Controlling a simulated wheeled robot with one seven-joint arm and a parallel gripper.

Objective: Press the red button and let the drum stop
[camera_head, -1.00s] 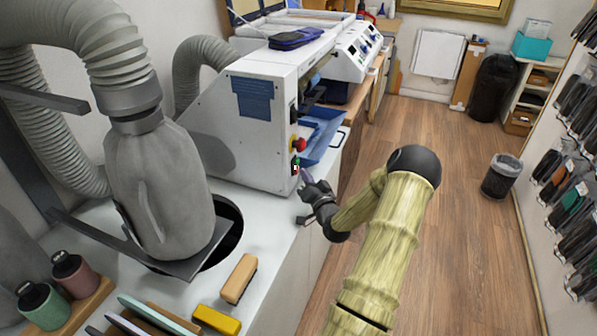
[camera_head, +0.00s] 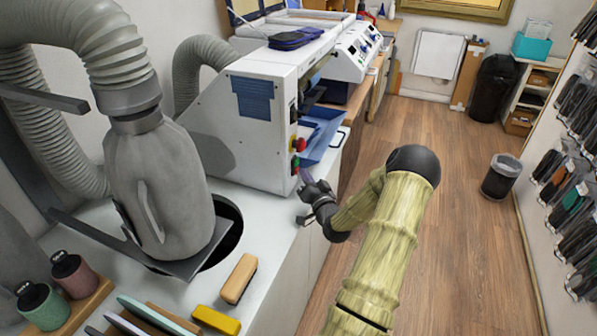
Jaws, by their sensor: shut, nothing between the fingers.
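The red button (camera_head: 299,145) is a round knob on a yellow base, on the right-hand end face of the white machine (camera_head: 235,135). Below it is a small switch (camera_head: 295,164) with green and red parts. My gripper (camera_head: 306,177) is shut and empty. Its fingers point up toward the machine's end face, just right of the small switch and below the red button. It looks apart from the red button; whether it touches the switch I cannot tell. The drum is not clearly seen, so I cannot tell whether it turns.
A blue tray (camera_head: 322,137) juts out from the machine's right side, just beyond my gripper. A grey dust hose and bag (camera_head: 160,190) stand at the left. A wooden brush (camera_head: 239,279) lies on the white bench.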

